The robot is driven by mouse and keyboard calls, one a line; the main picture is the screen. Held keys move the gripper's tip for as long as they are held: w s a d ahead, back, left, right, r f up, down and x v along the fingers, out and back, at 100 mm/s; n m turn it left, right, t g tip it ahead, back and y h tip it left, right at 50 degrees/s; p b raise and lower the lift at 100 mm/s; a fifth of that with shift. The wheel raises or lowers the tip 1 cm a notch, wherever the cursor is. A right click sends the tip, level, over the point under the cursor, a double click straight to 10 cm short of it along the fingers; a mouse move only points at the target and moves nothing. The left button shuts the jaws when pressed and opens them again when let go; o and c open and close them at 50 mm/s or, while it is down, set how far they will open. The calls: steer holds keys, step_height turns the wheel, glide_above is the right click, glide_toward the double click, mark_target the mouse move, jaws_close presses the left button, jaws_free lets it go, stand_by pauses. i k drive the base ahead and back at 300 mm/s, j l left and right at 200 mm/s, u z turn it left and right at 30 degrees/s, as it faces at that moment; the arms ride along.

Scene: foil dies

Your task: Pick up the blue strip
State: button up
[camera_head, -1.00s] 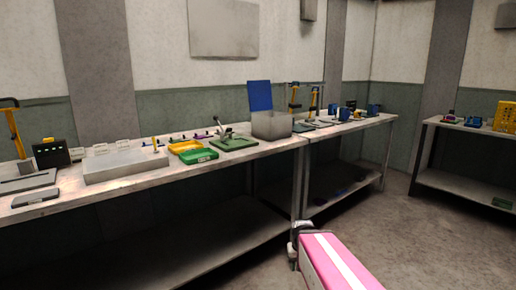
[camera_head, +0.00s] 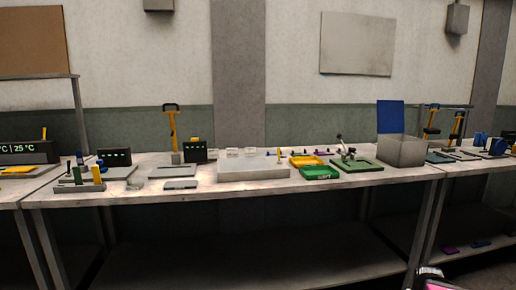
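A small grey rack (camera_head: 80,188) stands at the left end of the long table, near its front edge. Several upright strips stand in it: a dark bluish one (camera_head: 77,175), a yellow one (camera_head: 97,175) and others partly overlapping. They are too small for me to be sure which is the blue strip. Only a bit of my pink arm (camera_head: 433,284) shows at the bottom right, well away from the rack. I see no gripper fingers.
The long table holds a black display box (camera_head: 115,157), a pale flat block (camera_head: 253,167), a yellow tray (camera_head: 306,161), a green tray (camera_head: 320,173) and a grey bin (camera_head: 402,151) with a blue panel behind. Another table stands at far left with a temperature display (camera_head: 28,152).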

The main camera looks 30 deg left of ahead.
mark_target(80, 160)
steer(key=j+u, duration=0.1)
steer(key=u, duration=0.8)
steer(key=i+j+u, duration=0.1)
steer(key=j+u, duration=0.2)
steer(key=i+j+u, duration=0.15)
steer(key=j+u, duration=0.15)
steer(key=j, duration=0.15)
steer(key=i+j+u, duration=0.2)
steer(key=j+u, duration=0.15)
steer(key=i+j+u, duration=0.3)
steer(key=i+j, duration=0.5)
steer(key=j, duration=0.15)
steer(key=j+u, duration=0.05)
